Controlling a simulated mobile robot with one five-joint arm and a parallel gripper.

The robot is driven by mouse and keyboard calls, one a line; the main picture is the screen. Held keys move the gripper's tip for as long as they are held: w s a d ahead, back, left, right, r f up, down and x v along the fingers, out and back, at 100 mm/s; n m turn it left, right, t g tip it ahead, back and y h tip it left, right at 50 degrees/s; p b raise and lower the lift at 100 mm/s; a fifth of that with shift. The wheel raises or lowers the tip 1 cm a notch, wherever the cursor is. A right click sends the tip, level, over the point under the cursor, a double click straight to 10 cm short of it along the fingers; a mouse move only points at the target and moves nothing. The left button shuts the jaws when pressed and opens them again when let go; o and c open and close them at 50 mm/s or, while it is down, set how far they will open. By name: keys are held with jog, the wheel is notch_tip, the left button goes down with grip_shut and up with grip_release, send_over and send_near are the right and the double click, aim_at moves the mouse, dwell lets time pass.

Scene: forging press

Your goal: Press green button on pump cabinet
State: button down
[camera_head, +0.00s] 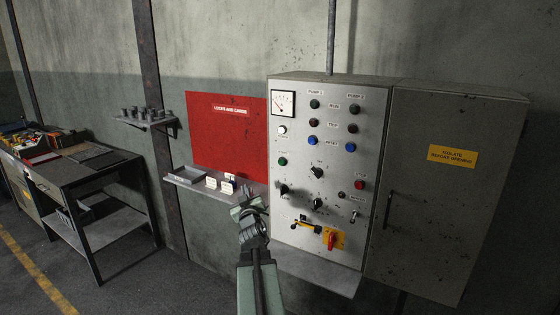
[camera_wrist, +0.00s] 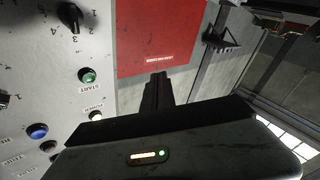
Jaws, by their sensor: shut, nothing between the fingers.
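The pump cabinet (camera_head: 340,235) is a grey box on the wall, its control panel on the left half. The green button (camera_head: 282,161) sits low at the panel's left side, above a dark knob. It also shows in the wrist view as a green button (camera_wrist: 87,75) beside an upside-down START label. My gripper (camera_head: 243,199) is shut and empty, in front of the tag shelf and left of and below the green button in the head view. In the wrist view my shut fingers (camera_wrist: 157,78) lie right of the button, apart from it in the picture.
A red lockout board (camera_head: 228,132) hangs left of the cabinet above a shelf (camera_head: 190,182) with tags. A red stop button (camera_head: 359,185), blue buttons, and a red-yellow switch (camera_head: 333,239) share the panel. A workbench (camera_head: 75,165) stands far left.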

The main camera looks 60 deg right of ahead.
aim_at(282, 162)
jog(key=s+d+r+n+t+h, duration=0.1)
jog(key=s+d+r, duration=0.2)
jog(key=s+r, duration=0.2)
jog(key=shift+s+d+r+t, duration=0.2)
jog(key=shift+s+r+t, duration=0.2)
jog(key=shift+s, duration=0.15)
jog(key=shift+d, duration=0.15)
jog(key=d, duration=0.8)
jog(key=shift+d, duration=0.3)
jog(key=shift+f, duration=0.1)
dwell(1.1)
jog(key=shift+d, duration=0.35)
